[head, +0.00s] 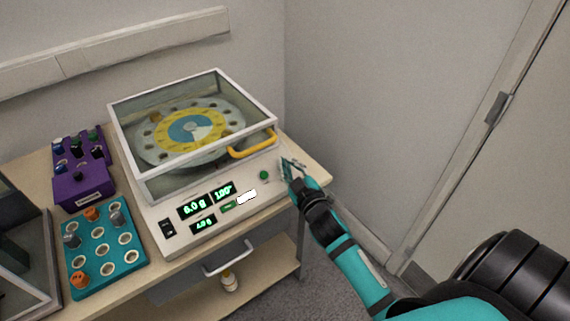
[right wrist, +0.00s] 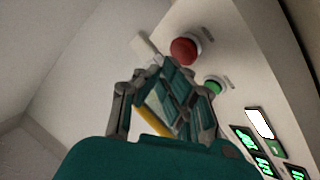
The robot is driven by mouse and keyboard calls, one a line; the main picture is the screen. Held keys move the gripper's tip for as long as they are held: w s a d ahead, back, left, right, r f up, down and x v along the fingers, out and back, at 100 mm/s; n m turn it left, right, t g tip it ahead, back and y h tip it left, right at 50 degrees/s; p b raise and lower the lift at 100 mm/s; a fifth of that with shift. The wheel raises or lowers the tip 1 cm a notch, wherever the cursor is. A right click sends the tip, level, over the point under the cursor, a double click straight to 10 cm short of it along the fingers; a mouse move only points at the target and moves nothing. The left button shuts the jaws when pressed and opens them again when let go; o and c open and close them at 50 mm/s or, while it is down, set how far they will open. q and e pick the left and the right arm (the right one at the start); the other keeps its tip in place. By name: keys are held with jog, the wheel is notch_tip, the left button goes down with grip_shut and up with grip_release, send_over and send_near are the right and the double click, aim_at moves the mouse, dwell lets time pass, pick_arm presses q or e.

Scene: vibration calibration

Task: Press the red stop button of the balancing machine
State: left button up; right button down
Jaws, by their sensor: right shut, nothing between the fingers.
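The balancing machine (head: 150,218) is a white-cream unit with a clear-lidded box over a yellow and blue disc. The red stop button (right wrist: 184,51) shows in the right wrist view as a round red dome on the panel; in the head view my gripper hides it. A green button (head: 264,175) sits beside it and also shows in the right wrist view (right wrist: 213,84). My right gripper (head: 291,166) is shut and empty, at the panel's right end. Its fingertips (right wrist: 168,68) appear close to the red button; I cannot tell whether they touch. My left gripper is not in view.
The lid has a yellow handle (head: 252,144). Lit green displays (head: 194,207) and a black switch (head: 167,228) are on the panel. A teal tray (head: 106,282) and a purple rack (head: 82,190) stand left. A door (head: 480,150) and wall are to the right.

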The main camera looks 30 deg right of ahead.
jog(key=shift+s+r, duration=0.1)
jog(key=s+r+p, duration=0.1)
jog(key=p, duration=0.1)
jog(key=s+r+p, duration=0.2)
jog(key=shift+s+d+r, duration=0.1)
jog(key=shift+s+r, duration=0.1)
jog(key=shift+r, duration=0.1)
dwell(1.0)
